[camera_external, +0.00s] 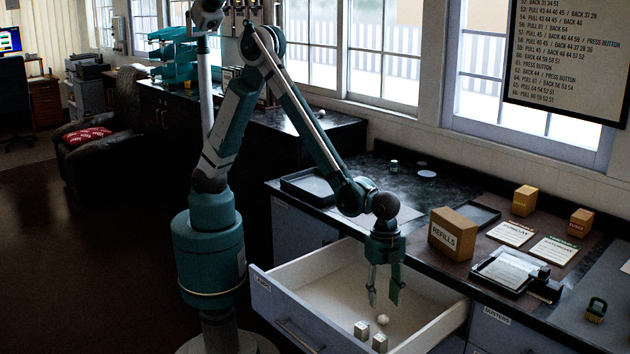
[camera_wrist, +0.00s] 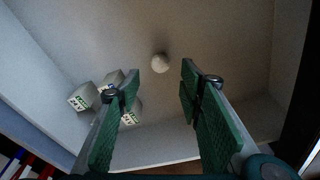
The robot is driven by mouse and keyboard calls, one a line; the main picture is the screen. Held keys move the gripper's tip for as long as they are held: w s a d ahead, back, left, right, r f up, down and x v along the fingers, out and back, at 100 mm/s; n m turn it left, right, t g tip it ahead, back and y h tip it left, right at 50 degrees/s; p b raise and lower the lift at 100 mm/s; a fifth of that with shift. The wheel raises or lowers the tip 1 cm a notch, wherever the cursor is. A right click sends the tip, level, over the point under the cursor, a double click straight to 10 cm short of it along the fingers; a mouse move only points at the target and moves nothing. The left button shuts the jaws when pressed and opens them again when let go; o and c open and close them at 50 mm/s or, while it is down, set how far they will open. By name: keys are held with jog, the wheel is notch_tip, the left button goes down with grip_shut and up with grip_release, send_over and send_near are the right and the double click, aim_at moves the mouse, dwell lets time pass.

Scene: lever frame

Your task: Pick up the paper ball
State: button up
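The paper ball (camera_external: 383,319) is small, white and crumpled, and lies on the floor of the open drawer (camera_external: 283,317). In the wrist view the paper ball (camera_wrist: 160,62) shows just beyond the gap between my fingertips. My gripper (camera_external: 384,300) points down into the drawer, above the ball and apart from it. It is open and empty, with both green fingers (camera_wrist: 162,82) spread in the wrist view.
Small labelled white boxes (camera_external: 362,330) stand in the drawer near the ball, left of my fingers in the wrist view (camera_wrist: 82,97). The drawer walls surround this space. The counter above holds a REFILLS box (camera_external: 452,234) and a black tray (camera_external: 307,186).

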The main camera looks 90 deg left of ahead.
aim_at(383, 316)
jog(key=shift+d+f, duration=0.1)
jog(key=shift+f, duration=0.95)
jog(key=shift+w+d+f+b, duration=0.15)
jog(key=shift+f+b, duration=0.4)
jog(key=shift+f, duration=0.75)
jog(key=shift+d+f+b, duration=0.1)
jog(key=shift+f+b, duration=0.4)
jog(key=shift+f, duration=0.8)
jog(key=shift+c, duration=0.2)
jog(key=c, duration=0.7)
